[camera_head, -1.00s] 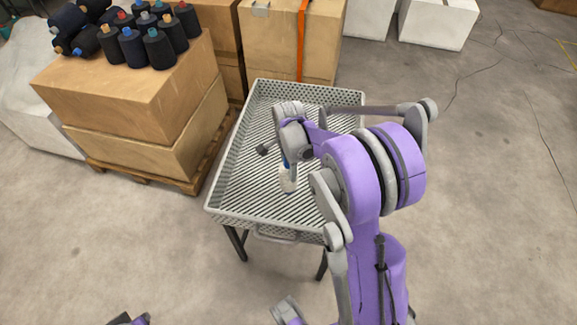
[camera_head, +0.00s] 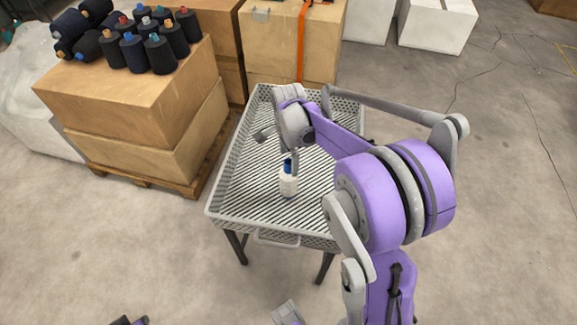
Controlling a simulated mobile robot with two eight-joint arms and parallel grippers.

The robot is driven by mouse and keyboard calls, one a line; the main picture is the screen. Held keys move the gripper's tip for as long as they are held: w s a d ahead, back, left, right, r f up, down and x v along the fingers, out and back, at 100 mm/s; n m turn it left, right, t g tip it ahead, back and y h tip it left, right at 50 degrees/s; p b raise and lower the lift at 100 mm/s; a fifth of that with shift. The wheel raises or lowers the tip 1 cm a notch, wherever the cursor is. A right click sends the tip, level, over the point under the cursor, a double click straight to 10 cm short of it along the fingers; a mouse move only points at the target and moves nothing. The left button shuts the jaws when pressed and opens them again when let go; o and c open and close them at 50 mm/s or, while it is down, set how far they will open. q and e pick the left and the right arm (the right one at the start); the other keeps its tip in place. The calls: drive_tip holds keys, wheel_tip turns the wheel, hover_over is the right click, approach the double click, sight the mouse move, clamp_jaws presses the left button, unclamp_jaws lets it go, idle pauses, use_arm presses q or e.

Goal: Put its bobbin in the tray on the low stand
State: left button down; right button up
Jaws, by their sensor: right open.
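A white bobbin with a blue top (camera_head: 288,184) stands upright on the slatted floor of the grey perforated tray (camera_head: 222,190), toward its near side. The tray rests on a low stand with dark legs (camera_head: 236,247). My right gripper (camera_head: 275,146) is open over the tray, just behind and to the left of the bobbin. It appears empty and apart from the bobbin; its far finger is partly hidden by the wrist.
Stacked cardboard boxes (camera_head: 120,100) on a wooden pallet (camera_head: 150,178) stand left of the tray, with several dark cones (camera_head: 135,52) on top. More boxes (camera_head: 290,45) stand close behind the tray. The floor to the right and in front is open, with thin cables.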

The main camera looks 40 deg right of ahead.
wheel_tip(320, 180, up, 5)
drive_tip(key=shift+f, duration=0.1)
drive_tip(key=s+a+f+n+t, duration=0.1)
drive_tip(key=s+a+n+t, duration=0.4)
drive_tip(key=s+a+n, duration=1.1)
drive_tip(key=s+n, duration=0.1)
drive_tip(key=n, duration=0.4)
drive_tip(key=shift+f, duration=0.15)
drive_tip(key=shift+d, duration=0.1)
